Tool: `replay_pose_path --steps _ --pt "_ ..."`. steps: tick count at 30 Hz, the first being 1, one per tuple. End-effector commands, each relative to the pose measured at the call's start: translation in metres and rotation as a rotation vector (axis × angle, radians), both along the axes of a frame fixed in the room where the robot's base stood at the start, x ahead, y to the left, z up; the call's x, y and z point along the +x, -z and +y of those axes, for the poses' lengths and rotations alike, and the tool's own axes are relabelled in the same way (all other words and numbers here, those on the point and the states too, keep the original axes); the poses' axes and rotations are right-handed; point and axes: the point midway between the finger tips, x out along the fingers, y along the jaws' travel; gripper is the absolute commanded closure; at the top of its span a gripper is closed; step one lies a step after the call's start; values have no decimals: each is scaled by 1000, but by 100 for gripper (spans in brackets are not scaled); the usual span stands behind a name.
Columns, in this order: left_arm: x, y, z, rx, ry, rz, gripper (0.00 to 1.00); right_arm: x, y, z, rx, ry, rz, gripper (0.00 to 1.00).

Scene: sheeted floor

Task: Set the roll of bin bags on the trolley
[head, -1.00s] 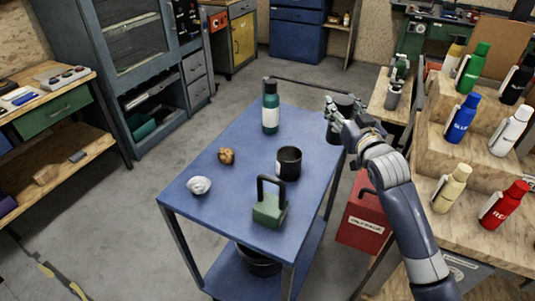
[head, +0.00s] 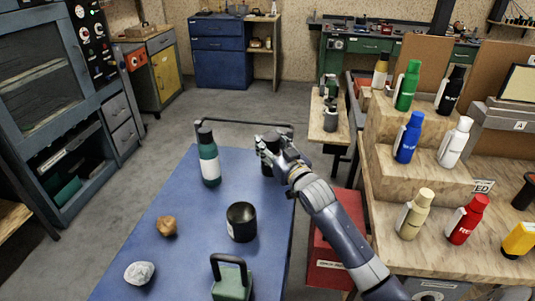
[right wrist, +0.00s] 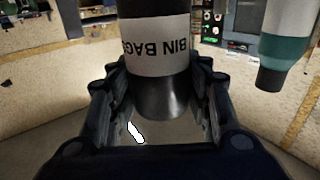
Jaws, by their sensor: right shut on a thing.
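The roll of bin bags (head: 268,168) is a dark cylinder at the far right part of the blue trolley (head: 182,225). In the right wrist view its white label (right wrist: 158,48) reads "BIN BAG" upside down. My right gripper (head: 271,150) is shut on the roll, with a finger on each side of it. The roll shows over the trolley top; I cannot tell whether its base touches it. My left gripper is not in view.
A wooden stepped stand (head: 390,185) with several bottles is at right.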

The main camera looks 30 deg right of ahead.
Motion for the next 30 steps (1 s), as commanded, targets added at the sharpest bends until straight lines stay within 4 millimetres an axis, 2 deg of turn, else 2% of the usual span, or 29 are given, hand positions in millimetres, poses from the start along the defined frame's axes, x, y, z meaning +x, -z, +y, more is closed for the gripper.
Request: replay_pose_path --steps 3,9,12,16,17,19,24,30 --pt "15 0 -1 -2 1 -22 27 0 20 0 2 0 4 86" --pt "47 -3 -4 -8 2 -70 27 0 26 0 0 -1 -2 86" --pt "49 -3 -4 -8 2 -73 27 0 26 0 0 -1 -1 86" --pt "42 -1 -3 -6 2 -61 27 0 29 0 1 -1 0 86" --pt "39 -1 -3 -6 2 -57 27 0 29 0 0 0 2 51" --pt "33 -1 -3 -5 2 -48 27 0 29 0 1 0 2 35" --pt "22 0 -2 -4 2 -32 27 0 29 0 1 0 3 35" --pt "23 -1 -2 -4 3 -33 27 0 27 0 1 0 2 35"
